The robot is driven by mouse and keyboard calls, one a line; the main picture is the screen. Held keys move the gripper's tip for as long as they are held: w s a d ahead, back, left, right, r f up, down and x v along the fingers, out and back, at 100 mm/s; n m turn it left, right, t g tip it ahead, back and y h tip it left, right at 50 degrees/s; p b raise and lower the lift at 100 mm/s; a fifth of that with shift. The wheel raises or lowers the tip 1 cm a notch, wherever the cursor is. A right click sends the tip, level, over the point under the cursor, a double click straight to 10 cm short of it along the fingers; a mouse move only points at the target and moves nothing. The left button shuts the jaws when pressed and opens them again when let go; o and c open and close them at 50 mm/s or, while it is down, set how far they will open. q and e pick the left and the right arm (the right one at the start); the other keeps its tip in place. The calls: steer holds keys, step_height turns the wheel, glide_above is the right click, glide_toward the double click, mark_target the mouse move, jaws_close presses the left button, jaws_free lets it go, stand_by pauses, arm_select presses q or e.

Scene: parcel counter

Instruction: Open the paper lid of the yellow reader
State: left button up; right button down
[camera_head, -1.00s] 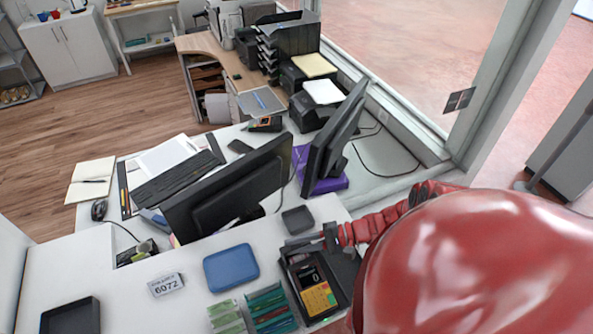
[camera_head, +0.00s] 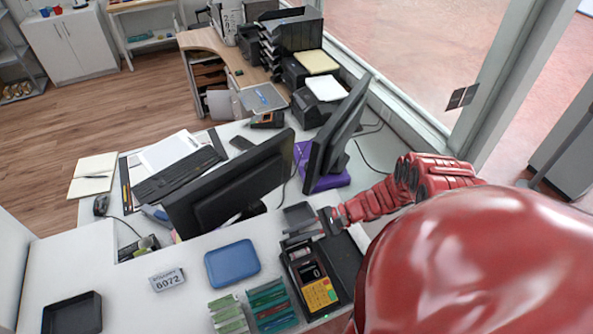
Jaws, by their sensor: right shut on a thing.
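The yellow reader (camera_head: 320,294) lies on the white counter at the lower middle, with its yellow keypad toward me and its dark upper part beyond. My right gripper (camera_head: 305,233) is at the reader's far end and is shut on a small dark part there, which looks like the paper lid. The lid's exact angle is hard to tell, as the fingers and dark surfaces overlap. A dark opening with a pale patch shows above the keypad. My left gripper is not in view.
A blue tray (camera_head: 231,264), green card racks (camera_head: 270,306) and a number sign (camera_head: 167,280) stand to the left. Monitors (camera_head: 230,185) rise behind. My red arm covers the lower right.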

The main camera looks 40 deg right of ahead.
steer(key=shift+w+f+m+g+b, duration=0.25)
steer(key=shift+w+m+g+b, duration=0.15)
steer(key=shift+w+m+b, duration=0.2)
steer(key=m+b, duration=0.1)
steer(key=w+g+b, duration=0.1)
steer(key=b, duration=0.1)
steer(key=shift+d+f+m, duration=0.25)
steer(key=shift+f+m, duration=0.15)
steer(key=shift+w+m+g+b, duration=0.3)
steer(key=shift+m+g+b, duration=0.4)
steer(key=shift+b, duration=1.15)
